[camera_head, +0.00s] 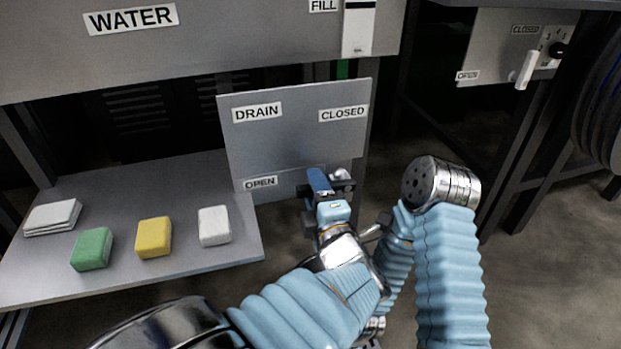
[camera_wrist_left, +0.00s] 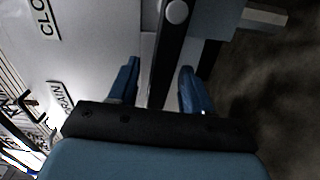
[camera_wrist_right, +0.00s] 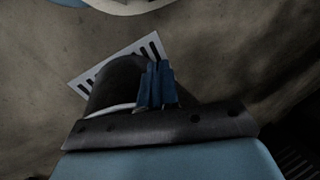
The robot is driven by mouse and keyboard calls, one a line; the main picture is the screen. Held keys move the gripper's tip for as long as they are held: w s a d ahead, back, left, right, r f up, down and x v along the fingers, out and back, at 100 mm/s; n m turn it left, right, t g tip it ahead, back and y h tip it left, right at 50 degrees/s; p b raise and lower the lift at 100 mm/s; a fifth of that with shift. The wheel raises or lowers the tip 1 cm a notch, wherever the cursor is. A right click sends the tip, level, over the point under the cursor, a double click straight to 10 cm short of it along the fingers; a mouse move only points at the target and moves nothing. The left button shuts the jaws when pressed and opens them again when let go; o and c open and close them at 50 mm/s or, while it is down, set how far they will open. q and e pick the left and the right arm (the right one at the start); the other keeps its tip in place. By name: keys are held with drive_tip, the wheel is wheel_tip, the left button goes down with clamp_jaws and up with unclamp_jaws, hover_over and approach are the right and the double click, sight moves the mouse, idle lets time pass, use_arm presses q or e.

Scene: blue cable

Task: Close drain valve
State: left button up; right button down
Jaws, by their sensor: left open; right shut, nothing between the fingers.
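The grey drain panel (camera_head: 290,130) bears the labels DRAIN, CLOSED at upper right and OPEN at lower left. My left gripper (camera_head: 328,188) is at the panel's lower right and hides most of the valve there. In the left wrist view, the dark bar-shaped valve handle (camera_wrist_left: 169,45) with a round pale pivot cap (camera_wrist_left: 175,11) runs between the open blue fingers of my left gripper (camera_wrist_left: 158,88). Gaps show on both sides, and I cannot tell whether either finger touches it. My right gripper (camera_wrist_right: 157,86) is shut and empty, over the floor in the right wrist view.
A grey shelf (camera_head: 130,275) left of the panel holds green (camera_head: 92,249), yellow (camera_head: 154,237) and white (camera_head: 214,226) blocks and a white stack (camera_head: 52,217). Another panel (camera_head: 500,50) with a white lever (camera_head: 527,70) is at upper right. A floor grate (camera_wrist_right: 90,78) lies below my right gripper.

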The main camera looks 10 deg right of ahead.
use_arm(q)
drive_tip(key=shift+c, duration=0.3)
clamp_jaws()
